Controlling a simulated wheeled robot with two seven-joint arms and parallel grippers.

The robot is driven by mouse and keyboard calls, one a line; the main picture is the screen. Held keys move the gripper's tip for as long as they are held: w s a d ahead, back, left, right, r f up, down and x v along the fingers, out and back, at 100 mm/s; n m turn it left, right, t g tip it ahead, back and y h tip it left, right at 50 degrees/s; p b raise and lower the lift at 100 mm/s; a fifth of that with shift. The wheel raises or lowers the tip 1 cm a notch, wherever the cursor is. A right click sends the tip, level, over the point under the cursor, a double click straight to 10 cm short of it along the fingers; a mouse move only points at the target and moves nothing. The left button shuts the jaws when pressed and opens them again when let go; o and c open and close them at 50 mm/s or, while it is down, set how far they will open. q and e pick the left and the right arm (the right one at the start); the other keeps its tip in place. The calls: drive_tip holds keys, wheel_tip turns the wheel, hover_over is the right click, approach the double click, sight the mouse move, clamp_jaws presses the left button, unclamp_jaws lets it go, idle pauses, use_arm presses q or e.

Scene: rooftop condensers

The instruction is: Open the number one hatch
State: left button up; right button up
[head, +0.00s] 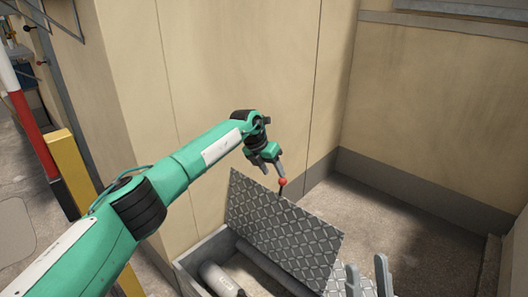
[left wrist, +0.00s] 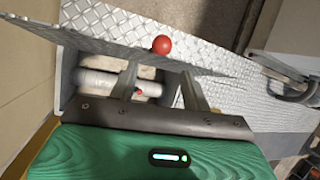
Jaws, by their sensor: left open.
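The hatch lid (head: 285,235) is a grey diamond-plate panel, raised and tilted over a grey box (head: 190,265). A red ball knob (head: 282,182) on a dark stem stands at its upper edge; it also shows in the left wrist view (left wrist: 161,45). My left gripper (head: 268,161) is open, just above and left of the knob. In the left wrist view its fingers (left wrist: 160,80) are apart, with the knob beyond them. My right gripper (head: 368,280) shows two separated grey fingers beside the lid's lower right corner. I see no number on the lid.
A pale cylinder (head: 220,280) lies inside the box. Beige walls (head: 250,70) close in behind and at the right. Bare concrete floor (head: 385,220) lies right of the lid. A yellow post (head: 72,170) and a red-and-white pole (head: 30,125) stand at left.

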use_arm(q)
drive_tip(key=p+v, duration=0.1)
drive_tip(key=v, duration=0.5)
drive_tip(key=shift+r, duration=0.25)
use_arm(e)
drive_tip(key=shift+w+a+f+g+h, duration=0.1)
drive_tip(key=shift+w+a+f+g, duration=0.3)
drive_tip(key=shift+f+g, duration=0.35)
drive_tip(key=shift+w+a+f+g+h, duration=0.1)
drive_tip(key=shift+w+a+f+g, duration=0.2)
drive_tip(key=shift+w+f+g, duration=0.45)
drive_tip(key=shift+w+a+f+g+h, duration=0.15)
drive_tip(key=shift+a+f+g, duration=0.3)
drive_tip(key=shift+f, duration=0.5)
use_arm(q)
drive_tip(key=shift+a, duration=0.1)
use_arm(e)
drive_tip(key=shift+d, duration=0.15)
use_arm(q)
drive_tip(key=shift+s+a, duration=0.1)
